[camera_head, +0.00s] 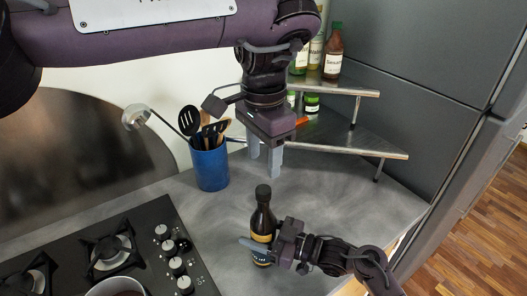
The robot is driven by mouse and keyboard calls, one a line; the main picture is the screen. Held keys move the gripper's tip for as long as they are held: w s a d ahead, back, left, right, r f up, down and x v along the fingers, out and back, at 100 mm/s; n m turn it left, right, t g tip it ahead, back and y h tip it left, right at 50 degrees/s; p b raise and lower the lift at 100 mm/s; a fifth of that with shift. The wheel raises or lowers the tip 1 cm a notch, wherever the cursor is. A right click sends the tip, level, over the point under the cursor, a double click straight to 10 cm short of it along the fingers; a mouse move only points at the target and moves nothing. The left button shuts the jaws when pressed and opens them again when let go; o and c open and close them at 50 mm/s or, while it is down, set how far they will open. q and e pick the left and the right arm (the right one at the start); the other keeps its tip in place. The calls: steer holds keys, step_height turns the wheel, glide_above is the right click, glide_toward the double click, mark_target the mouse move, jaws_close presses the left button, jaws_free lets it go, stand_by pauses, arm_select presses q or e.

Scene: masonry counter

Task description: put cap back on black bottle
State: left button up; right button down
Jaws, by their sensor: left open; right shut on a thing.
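A dark bottle (262,222) with a black top and a yellow-edged label stands upright on the grey counter. A black cap-like top (263,192) shows at the bottle's mouth; I cannot tell whether it is fully seated. My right gripper (258,245) comes in from the lower right and is shut on the bottle's body, hiding part of it. My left gripper (264,160) hangs above and behind the bottle, pointing down. Its fingers are open and empty, apart from the bottle's top.
A blue utensil holder (211,168) stands left of the bottle. A black gas hob (150,245) with knobs and a pot (115,288) lies at lower left. A corner shelf (345,150) with bottles (333,52) stands at back right. The counter (345,205) right of the bottle is clear.

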mark_target(264, 189)
arm_select(q)
step_height(264, 189, down, 8)
steer(key=shift+r, duration=0.1)
stand_by(0.4)
steer(key=c, duration=1.1)
steer(key=shift+o, duration=0.2)
